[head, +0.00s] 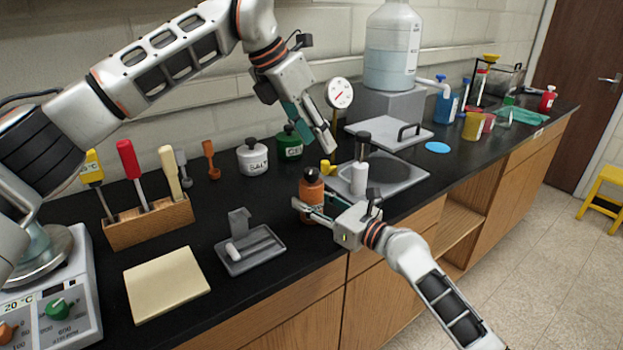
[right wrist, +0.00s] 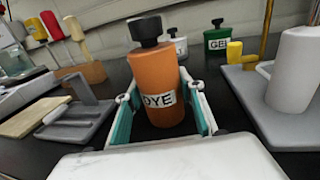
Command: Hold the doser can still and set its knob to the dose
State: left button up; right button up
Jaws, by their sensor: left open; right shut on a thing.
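The doser can (head: 311,190) is orange with a black knob (head: 312,173) on top and stands upright on the black bench. In the right wrist view the can (right wrist: 160,75) shows a white DYE label, with its black knob (right wrist: 149,30) above. My right gripper (head: 315,209) is shut on the can's body, one teal-padded finger on each side. My left gripper (head: 321,138) is open and empty, above and slightly right of the knob, apart from it. No dose marks on the knob are readable.
A grey plate with a white bottle (head: 360,177) stands close right of the can. A dial gauge (head: 340,93) rises behind my left gripper. The SALT jar (head: 252,157) and green jar (head: 289,144) stand behind; a grey tray (head: 250,250) lies to the left.

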pick_arm(q)
jog(key=s+d+r+n+g+h, duration=0.2)
jog(key=s+d+r+h, duration=0.55)
jog(key=d+h, duration=0.2)
jog(key=w+a+r+n+t+h, duration=0.1)
jog(key=a+r+n+t+h, duration=0.15)
jog(key=r+n, duration=0.3)
jog(key=a+r+n+t+h, duration=0.1)
jog(key=r+n+t+h, duration=0.1)
jog(key=r+n+h, duration=0.3)
jog(key=n+t+y, duration=0.8)
jog(key=n+t, duration=0.1)
jog(key=n, duration=1)
send_over(311, 170)
jog(key=s+a, duration=0.2)
jog(key=s, duration=0.2)
notch_tip(311, 170, down, 7)
jog(key=s+a+f+n+g+y, duration=0.2)
jog(key=f+n+y, duration=0.1)
jog(key=f, duration=0.6)
jog(key=s+a+f+n+g+y, duration=0.2)
jog(key=a+f+n+y, duration=0.15)
jog(key=f, duration=0.45)
jog(key=shift+t+h, duration=0.25)
jog(key=shift+h, duration=0.2)
jog(key=x, duration=1.2)
jog(key=shift+s+d+r, duration=0.15)
jog(key=shift+s+d, duration=0.1)
jog(key=shift+d, duration=0.1)
